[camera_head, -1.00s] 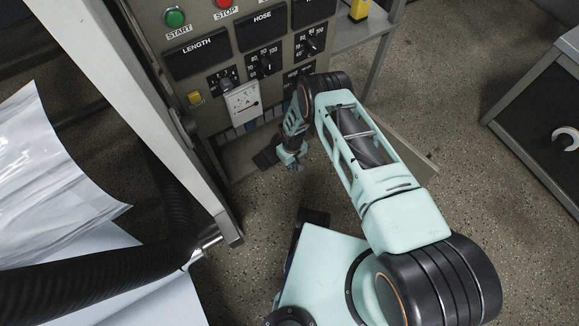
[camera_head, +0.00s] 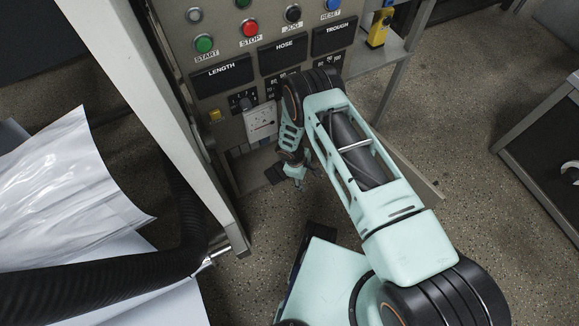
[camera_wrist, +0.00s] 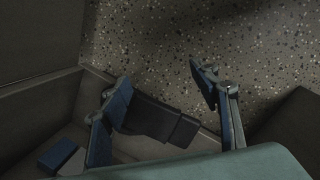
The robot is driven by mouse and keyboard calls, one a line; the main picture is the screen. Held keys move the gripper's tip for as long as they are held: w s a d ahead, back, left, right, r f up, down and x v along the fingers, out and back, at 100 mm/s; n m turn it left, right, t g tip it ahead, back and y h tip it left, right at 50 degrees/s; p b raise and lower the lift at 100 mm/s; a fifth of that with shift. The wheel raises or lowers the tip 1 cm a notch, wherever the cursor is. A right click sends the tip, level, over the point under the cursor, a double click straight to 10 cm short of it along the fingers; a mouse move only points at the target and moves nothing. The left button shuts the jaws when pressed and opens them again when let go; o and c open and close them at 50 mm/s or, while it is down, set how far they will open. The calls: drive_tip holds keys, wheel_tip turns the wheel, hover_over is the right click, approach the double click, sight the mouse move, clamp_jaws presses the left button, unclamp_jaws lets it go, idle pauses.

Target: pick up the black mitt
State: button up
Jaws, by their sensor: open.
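The black mitt (camera_wrist: 158,118) shows in the wrist view as a dark, flat piece with a squared end, lying at the edge of a grey open bin or tray. In the head view a small dark patch that looks like the mitt (camera_head: 274,174) shows just left of my gripper (camera_head: 299,180). In the wrist view my gripper (camera_wrist: 162,88) is open, with its two blue-padded fingers wide apart. The mitt lies between and below them, close to the left finger, which hides part of it. I cannot tell whether they touch.
The grey bin's rim (camera_wrist: 40,84) runs along the left in the wrist view. A small blue and white item (camera_wrist: 62,156) lies inside. The machine panel (camera_head: 240,100) with knobs and buttons stands behind my gripper. A black hose (camera_head: 110,278) and a shiny sheet (camera_head: 75,195) lie left.

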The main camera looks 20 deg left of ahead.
drive_tip(key=o, duration=0.5)
drive_tip(key=n, duration=0.1)
drive_tip(key=n+t, duration=0.1)
drive_tip(key=n, duration=0.2)
drive_tip(key=shift+w+a, duration=0.2)
drive_tip(key=shift+a, duration=0.1)
drive_tip(key=o, duration=0.4)
drive_tip(key=a+n+t, duration=0.1)
drive_tip(key=n, duration=0.1)
drive_tip(key=a+n, duration=0.1)
drive_tip(key=n, duration=0.1)
drive_tip(key=a+n+t, duration=0.1)
drive_tip(key=shift+w+a+r+n+t, duration=0.1)
drive_tip(key=shift+w+r+n+t, duration=0.1)
drive_tip(key=shift+w+n+t, duration=0.15)
drive_tip(key=w+a+f+n+b, duration=0.1)
drive_tip(key=w+a+f+n+y+b, duration=0.1)
drive_tip(key=a+f+n, duration=0.1)
drive_tip(key=a+f+n+t+y+b, duration=0.1)
drive_tip(key=n, duration=0.1)
drive_tip(key=shift+w+a+f, duration=0.15)
drive_tip(key=shift+w+f, duration=0.15)
drive_tip(key=shift+w, duration=0.1)
drive_tip(key=f+b, duration=0.1)
drive_tip(key=w+f+b, duration=0.1)
drive_tip(key=f+b, duration=0.1)
drive_tip(key=shift+w+a+f+b, duration=0.3)
drive_tip(key=shift+w+a+f, duration=0.05)
drive_tip(key=shift+a+f, duration=0.05)
drive_tip(key=shift+w+f, duration=0.35)
